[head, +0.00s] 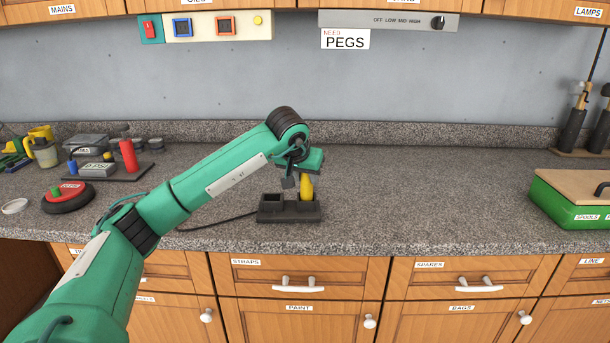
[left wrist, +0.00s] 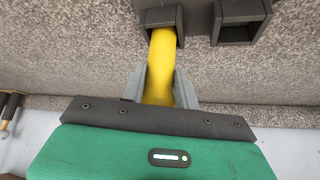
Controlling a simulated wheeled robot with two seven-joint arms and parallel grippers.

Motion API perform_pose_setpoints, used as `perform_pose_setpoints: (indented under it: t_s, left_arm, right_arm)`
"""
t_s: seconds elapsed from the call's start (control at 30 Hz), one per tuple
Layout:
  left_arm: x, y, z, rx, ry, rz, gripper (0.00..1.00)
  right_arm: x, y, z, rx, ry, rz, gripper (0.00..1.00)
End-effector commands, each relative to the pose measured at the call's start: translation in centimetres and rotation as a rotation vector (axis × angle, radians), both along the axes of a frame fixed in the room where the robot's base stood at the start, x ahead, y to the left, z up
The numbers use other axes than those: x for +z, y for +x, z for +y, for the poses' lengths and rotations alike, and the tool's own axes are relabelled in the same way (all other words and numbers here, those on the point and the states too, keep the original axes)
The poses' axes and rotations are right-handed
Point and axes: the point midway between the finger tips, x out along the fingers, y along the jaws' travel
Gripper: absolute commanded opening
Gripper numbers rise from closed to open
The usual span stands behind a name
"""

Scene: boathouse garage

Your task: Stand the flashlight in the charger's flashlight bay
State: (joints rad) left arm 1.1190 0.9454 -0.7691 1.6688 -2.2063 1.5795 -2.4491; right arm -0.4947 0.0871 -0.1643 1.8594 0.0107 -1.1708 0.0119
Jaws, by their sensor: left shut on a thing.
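The yellow flashlight (head: 307,188) stands upright at the right-hand bay of the dark charger (head: 289,216) on the counter. My left gripper (head: 299,183) is shut on it from above. In the left wrist view the flashlight (left wrist: 161,65) runs from between my left gripper's fingers (left wrist: 160,85) into a square opening of the charger (left wrist: 239,10). Its far end is hidden inside that opening. The charger's other bay is empty. My right gripper is not in view.
A cable (head: 215,223) runs left from the charger along the counter. A red reel (head: 68,195) and a red cylinder on a dark board (head: 110,172) stand to the left. A green box (head: 570,200) stands at the right. The counter between charger and box is clear.

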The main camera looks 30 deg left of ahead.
Motion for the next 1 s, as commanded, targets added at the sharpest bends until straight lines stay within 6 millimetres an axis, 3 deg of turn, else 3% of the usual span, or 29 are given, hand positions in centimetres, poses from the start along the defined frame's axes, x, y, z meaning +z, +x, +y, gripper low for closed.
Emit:
perform_pose_setpoints:
  t_s: [0.07,0.1,0.2,0.6,1.0]
  left_arm:
    - [-0.1,0.0,0.0,0.000,0.000,-0.001,0.00]
    - [-0.1,0.0,0.0,-0.001,-0.001,-0.001,0.39]
    - [-0.1,0.0,0.0,0.000,0.000,-0.001,0.56]
    - [0.1,-0.1,0.0,0.000,0.000,-0.001,0.56]
    - [7.4,-4.7,-1.0,-0.001,0.002,-0.006,0.56]
  right_arm:
    - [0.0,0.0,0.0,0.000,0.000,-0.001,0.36]
    - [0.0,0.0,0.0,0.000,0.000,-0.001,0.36]
    - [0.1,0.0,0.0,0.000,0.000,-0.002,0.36]
    - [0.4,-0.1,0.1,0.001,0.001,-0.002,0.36]
    - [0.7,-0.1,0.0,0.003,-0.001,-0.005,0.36]
